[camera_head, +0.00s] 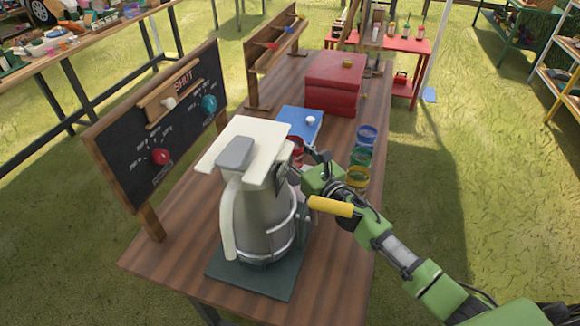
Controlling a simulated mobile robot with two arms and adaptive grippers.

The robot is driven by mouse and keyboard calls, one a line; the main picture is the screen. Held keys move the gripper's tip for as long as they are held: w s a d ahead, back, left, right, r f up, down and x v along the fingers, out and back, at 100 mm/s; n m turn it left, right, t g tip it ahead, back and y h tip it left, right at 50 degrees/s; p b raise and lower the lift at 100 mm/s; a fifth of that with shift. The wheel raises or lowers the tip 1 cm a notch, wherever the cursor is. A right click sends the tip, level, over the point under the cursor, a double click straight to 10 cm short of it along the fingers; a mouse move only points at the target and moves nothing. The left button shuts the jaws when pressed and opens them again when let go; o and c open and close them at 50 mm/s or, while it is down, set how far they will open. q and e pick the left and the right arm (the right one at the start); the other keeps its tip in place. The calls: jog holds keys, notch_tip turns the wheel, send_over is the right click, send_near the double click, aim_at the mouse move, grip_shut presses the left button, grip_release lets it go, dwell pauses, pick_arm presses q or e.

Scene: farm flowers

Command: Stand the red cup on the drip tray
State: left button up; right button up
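The red cup (297,146) is behind the large grey jug-shaped dispenser (262,215), which has a white top and handle. Only part of the cup shows; its base is hidden. My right gripper (303,162) is right at the cup, its dark fingers close around or beside it. The dispenser and my wrist hide the contact, so I cannot tell whether the fingers are closed on it. A dark green flat plate (228,277) lies under the dispenser; I cannot tell whether it is the drip tray. My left gripper is not in view.
Blue (367,133), green (361,155) and yellow (358,178) cups stand along the table's right side. A blue panel with a white knob (300,122) and a red box (334,85) are farther back. A chalkboard (135,145) stands along the left edge.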

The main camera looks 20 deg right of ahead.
aim_at(291, 159)
notch_tip(291, 159, down, 2)
jog(key=shift+w+f+b, duration=0.15)
jog(key=shift+f+b, duration=0.3)
jog(key=shift+f, duration=1.15)
jog(key=shift+f+b, duration=0.15)
jog(key=shift+b, duration=0.15)
jog(key=o, duration=1.1)
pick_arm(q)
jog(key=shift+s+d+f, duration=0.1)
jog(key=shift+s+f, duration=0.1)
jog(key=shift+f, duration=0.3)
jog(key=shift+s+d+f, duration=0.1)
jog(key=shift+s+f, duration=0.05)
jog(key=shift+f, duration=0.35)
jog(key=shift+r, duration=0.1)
